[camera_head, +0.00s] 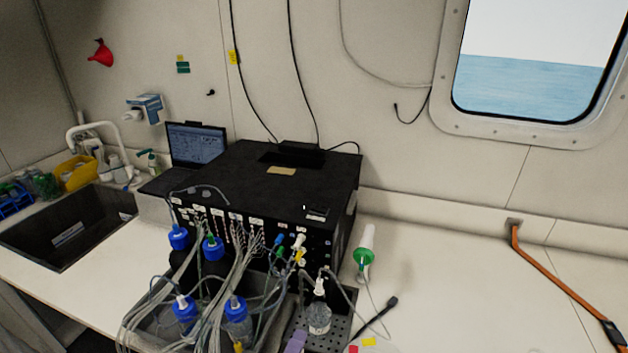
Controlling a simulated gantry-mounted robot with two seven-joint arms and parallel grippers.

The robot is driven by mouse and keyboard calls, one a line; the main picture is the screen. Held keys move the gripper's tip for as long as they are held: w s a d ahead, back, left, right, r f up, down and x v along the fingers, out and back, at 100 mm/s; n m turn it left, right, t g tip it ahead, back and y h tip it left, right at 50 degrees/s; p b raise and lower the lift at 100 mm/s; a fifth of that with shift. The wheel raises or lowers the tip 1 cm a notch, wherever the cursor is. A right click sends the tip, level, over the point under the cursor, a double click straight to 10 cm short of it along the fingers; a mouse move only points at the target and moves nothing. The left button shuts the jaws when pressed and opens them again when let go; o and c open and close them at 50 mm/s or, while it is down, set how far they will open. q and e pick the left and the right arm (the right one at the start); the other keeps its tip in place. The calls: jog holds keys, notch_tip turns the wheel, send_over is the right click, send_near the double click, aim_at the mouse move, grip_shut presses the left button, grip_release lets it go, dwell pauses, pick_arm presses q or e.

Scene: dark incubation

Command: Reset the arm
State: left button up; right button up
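Neither of my grippers shows in the head view, and no arm comes in from the left or right. The task names only the arm, so no task object can be picked out. A large black instrument box (262,190) stands on the white bench (440,285) against the wall. Bottles with blue caps (184,308) and many grey tubes (222,290) stand in front of it. A clear bottle (319,317) with a white top stands on a dark perforated tray (337,335).
A dark sink (68,226) with a white tap (88,130) is at the left. A green-and-white upright item (364,255) stands right of the box. The right bench is mostly clear.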

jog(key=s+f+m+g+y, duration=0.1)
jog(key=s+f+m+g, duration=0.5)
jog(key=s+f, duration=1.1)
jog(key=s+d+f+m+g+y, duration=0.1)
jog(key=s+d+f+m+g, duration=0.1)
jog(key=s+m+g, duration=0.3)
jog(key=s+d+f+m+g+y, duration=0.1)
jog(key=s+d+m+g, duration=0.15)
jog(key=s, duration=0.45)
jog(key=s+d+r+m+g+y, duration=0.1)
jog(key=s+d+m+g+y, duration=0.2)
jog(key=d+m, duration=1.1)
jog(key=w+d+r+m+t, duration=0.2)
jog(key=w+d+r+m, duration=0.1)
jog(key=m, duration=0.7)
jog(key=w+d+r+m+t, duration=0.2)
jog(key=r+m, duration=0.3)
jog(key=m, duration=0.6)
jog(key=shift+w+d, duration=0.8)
